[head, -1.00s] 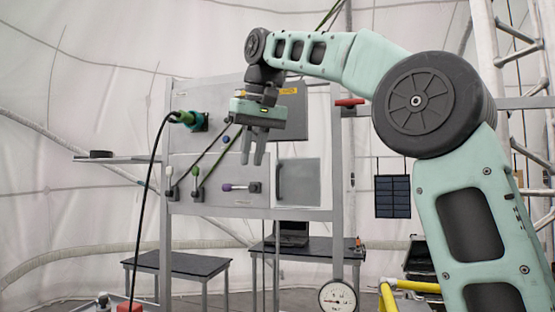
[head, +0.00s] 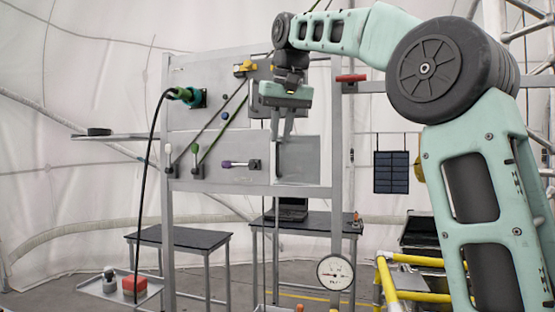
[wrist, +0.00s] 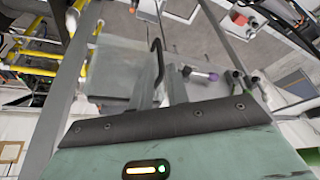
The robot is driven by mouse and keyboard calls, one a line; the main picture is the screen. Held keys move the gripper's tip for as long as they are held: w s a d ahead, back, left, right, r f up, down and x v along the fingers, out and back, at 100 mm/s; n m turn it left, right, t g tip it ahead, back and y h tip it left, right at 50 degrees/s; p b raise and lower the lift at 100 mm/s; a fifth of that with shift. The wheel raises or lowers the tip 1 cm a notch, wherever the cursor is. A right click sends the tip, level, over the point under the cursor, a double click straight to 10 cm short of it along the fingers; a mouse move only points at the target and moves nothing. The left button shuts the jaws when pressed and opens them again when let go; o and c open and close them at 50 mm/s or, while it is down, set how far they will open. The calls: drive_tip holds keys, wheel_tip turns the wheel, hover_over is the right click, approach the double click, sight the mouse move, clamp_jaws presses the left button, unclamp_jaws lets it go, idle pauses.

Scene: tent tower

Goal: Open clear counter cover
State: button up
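The clear counter cover (head: 300,158) looks like a pale grey see-through square at the lower right of the panel. A dark, thin handle runs along its left edge. The cover appears shut in the head view. In the wrist view a see-through grey plate (wrist: 112,68) with a black bent handle (wrist: 157,62) seems to be the cover. My gripper (head: 281,138) hangs fingers down at the cover's upper left. In the wrist view my gripper (wrist: 160,75) is open, with the handle showing between its fingers. I cannot tell whether they touch it.
A purple-tipped lever (head: 240,164) lies left of the cover, with white and green levers further left. A green plug with a black cable (head: 186,94) sits upper left. A red handle (head: 351,78) is at the right post. Yellow rails (head: 392,285) stand lower right.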

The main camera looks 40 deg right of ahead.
sight(278, 150)
drive_tip(key=x, duration=0.6)
clamp_jaws()
